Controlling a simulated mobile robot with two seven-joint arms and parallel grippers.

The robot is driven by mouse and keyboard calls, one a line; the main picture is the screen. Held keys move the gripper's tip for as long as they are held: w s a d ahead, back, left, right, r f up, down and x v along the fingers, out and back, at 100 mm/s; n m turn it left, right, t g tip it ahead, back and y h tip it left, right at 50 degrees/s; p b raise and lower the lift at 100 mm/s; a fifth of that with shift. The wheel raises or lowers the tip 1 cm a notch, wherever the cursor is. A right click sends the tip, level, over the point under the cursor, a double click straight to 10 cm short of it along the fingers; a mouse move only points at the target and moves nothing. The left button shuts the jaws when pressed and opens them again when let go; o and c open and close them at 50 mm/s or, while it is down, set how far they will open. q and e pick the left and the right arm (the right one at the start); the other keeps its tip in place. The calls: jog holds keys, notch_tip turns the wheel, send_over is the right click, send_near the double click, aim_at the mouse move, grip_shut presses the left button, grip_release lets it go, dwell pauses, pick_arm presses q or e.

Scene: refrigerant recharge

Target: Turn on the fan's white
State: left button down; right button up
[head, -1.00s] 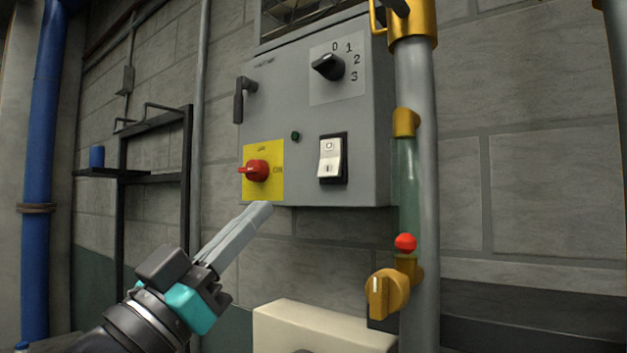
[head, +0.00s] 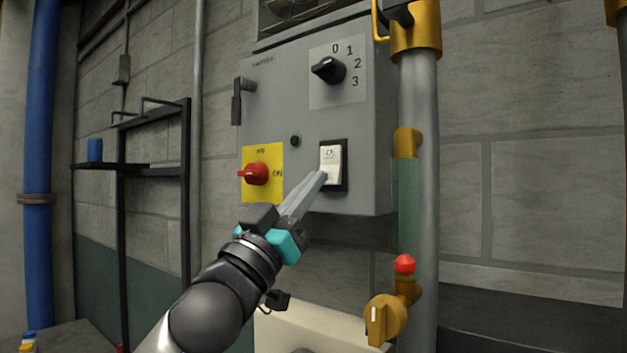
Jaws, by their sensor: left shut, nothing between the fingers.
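The white rocker switch (head: 331,157) sits in a black frame at the lower right of the grey control box (head: 290,110). Its upper part shows a mark; its lower part is hidden behind my fingertips. My left gripper (head: 322,176) is shut and empty. Its fingertips point up and right and overlap the lower half of the white switch; they look at or very close to its face, and I cannot tell if they touch. My right gripper does not show.
A red rotary knob (head: 256,173) on a yellow plate is left of the switch. A black dial (head: 328,69) marked 0 to 3 is above. A grey pipe with a yellow valve (head: 385,317) and red ball (head: 404,264) stands right. A black shelf (head: 110,166) is left.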

pick_arm(q)
jog(key=shift+w+d, duration=0.25)
jog(key=shift+w+d+f+t+h+b, duration=0.2)
jog(key=shift+w+t+h+b, duration=0.15)
jog(key=shift+b, duration=0.9)
